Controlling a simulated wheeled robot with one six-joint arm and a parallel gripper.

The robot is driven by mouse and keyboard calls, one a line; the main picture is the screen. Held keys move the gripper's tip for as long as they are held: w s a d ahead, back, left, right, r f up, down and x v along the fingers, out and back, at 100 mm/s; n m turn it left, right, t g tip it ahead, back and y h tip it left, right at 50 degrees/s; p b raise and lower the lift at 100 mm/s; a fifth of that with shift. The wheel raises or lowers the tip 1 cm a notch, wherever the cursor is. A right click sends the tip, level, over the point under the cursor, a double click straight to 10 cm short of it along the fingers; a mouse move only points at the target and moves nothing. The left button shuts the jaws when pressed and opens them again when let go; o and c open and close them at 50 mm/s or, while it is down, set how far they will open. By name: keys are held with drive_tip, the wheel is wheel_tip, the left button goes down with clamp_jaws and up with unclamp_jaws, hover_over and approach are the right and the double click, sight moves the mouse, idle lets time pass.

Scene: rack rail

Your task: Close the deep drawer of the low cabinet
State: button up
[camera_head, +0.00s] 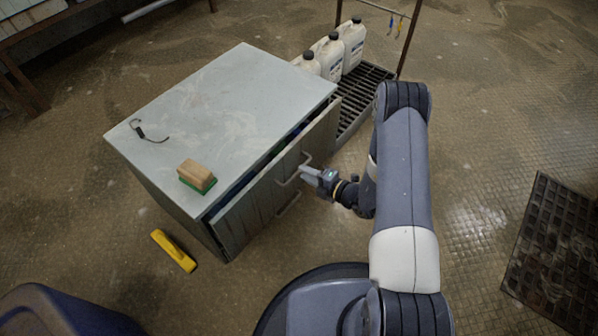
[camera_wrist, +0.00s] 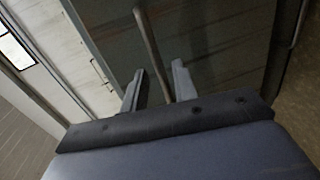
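The low cabinet (camera_head: 215,100) is pale grey-green and stands left of my arm. Its deep drawer (camera_head: 250,207) is partly open; a dark gap with some blue and green contents shows between its front and the cabinet top. A bar handle (camera_head: 284,181) is on the drawer front. Whether either finger touches the bar is unclear.
A wood-backed brush (camera_head: 197,173) and a small dark hooked item (camera_head: 140,131) lie on the cabinet top. A yellow tool (camera_head: 174,250) lies on the floor at left. White jugs (camera_head: 329,54) stand on a grate behind. A dark mat (camera_head: 560,250) lies at right.

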drive_tip(key=shift+b+x, duration=0.35)
drive_tip(key=shift+x, duration=1.4)
drive_tip(key=shift+r, duration=0.1)
drive_tip(key=shift+c, duration=0.6)
clamp_jaws()
